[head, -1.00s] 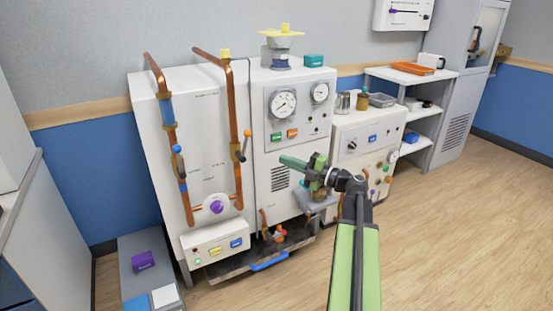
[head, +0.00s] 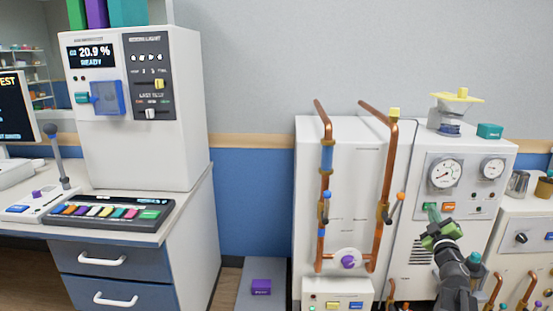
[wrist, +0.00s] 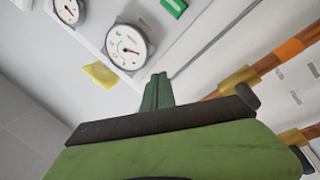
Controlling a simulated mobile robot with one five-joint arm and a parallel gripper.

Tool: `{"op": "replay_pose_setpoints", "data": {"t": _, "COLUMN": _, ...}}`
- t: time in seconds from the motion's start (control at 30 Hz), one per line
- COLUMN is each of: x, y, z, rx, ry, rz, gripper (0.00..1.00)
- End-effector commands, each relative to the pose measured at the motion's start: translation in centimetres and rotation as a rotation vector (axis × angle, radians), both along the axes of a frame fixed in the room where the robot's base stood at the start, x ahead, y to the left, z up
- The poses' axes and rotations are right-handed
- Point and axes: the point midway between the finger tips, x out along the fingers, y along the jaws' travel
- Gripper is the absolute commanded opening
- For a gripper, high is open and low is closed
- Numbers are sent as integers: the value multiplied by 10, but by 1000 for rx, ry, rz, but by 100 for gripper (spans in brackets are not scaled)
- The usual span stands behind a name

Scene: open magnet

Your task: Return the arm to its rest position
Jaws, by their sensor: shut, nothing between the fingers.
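My gripper (head: 432,213) is at the lower right of the head view, in front of the white cabinet with the gauges. Its green fingers are shut with nothing between them. They point up and toward the left, close below the green button in the picture. In the wrist view the shut fingers (wrist: 158,92) stand at the centre, with the gauge panel beyond them. My dark and green arm links rise from the bottom right of the head view.
Copper pipes (head: 384,170) with valve handles run up the white cabinet (head: 350,205) left of my gripper. Two gauges (head: 445,174) are above it. A desk with a coloured keypad (head: 110,211) and an analyser (head: 150,150) stands at the left.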

Motion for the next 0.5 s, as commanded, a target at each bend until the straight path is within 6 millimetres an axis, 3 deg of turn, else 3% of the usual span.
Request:
{"op": "replay_pose_setpoints", "data": {"t": 0.17, "x": 7, "y": 37, "z": -85, "rx": 399, "ry": 231, "rz": -254, "gripper": 0}}
{"op": "replay_pose_setpoints", "data": {"t": 0.3, "x": -20, "y": 111, "z": -176, "rx": 679, "ry": 541, "rz": -388, "gripper": 0}}
{"op": "replay_pose_setpoints", "data": {"t": 0.4, "x": -52, "y": 171, "z": -224, "rx": 810, "ry": 768, "rz": -439, "gripper": 0}}
{"op": "replay_pose_setpoints", "data": {"t": 0.5, "x": -86, "y": 225, "z": -254, "rx": 892, "ry": 969, "rz": -468, "gripper": 0}}
